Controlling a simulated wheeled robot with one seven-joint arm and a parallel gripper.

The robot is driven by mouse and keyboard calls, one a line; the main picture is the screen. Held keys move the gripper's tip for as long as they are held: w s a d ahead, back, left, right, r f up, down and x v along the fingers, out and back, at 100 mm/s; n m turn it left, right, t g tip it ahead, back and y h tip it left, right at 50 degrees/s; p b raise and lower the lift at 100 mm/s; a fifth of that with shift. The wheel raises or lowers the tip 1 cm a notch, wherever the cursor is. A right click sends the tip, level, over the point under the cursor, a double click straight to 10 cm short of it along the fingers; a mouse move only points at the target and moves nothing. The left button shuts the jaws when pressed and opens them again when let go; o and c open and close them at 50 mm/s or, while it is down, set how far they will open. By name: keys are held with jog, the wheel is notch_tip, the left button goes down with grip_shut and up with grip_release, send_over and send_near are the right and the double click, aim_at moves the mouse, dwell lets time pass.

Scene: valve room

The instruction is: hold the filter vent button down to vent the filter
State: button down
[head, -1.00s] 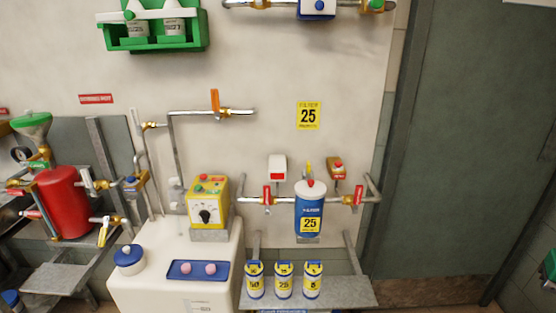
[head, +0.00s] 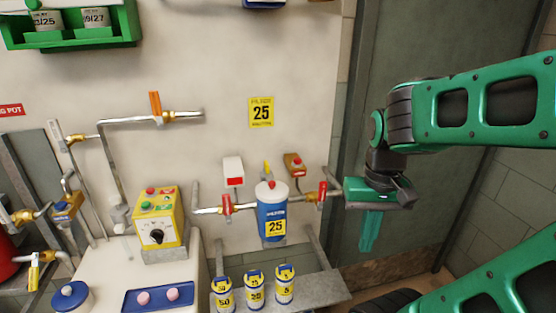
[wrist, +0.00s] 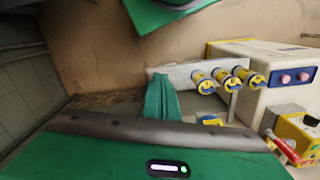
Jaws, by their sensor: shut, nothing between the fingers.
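The blue filter housing (head: 271,215) with a white top and a yellow 25 label hangs upright on the wall pipe. A round red button (head: 271,185) sits on its top; nothing touches it. My gripper (head: 368,246) is to the right of the housing, in front of the grey door, pointing down with its green fingers together and empty. The gripper (wrist: 163,100) also shows in the wrist view, pointing toward the shelf. I cannot make out the button in the wrist view.
Red-handled valves (head: 226,206) (head: 322,192) flank the housing. A brown box (head: 295,164) with a red button is on the wall above. Several yellow-topped cartridges (head: 254,290) stand on the shelf below. A yellow control box (head: 158,222) is at left. Space before the door is free.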

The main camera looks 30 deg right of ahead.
notch_tip(320, 180, up, 15)
jog(key=n+t+y, duration=0.1)
jog(key=t+y, duration=0.2)
jog(key=t, duration=0.6)
send_over(298, 161)
jog(key=shift+d, duration=0.5)
jog(key=shift+f, duration=0.1)
jog(key=shift+s+f, duration=0.1)
jog(key=shift+f, duration=4.2)
jog(key=shift+f, duration=0.2)
jog(key=shift+f, duration=0.2)
jog(key=shift+f, duration=0.55)
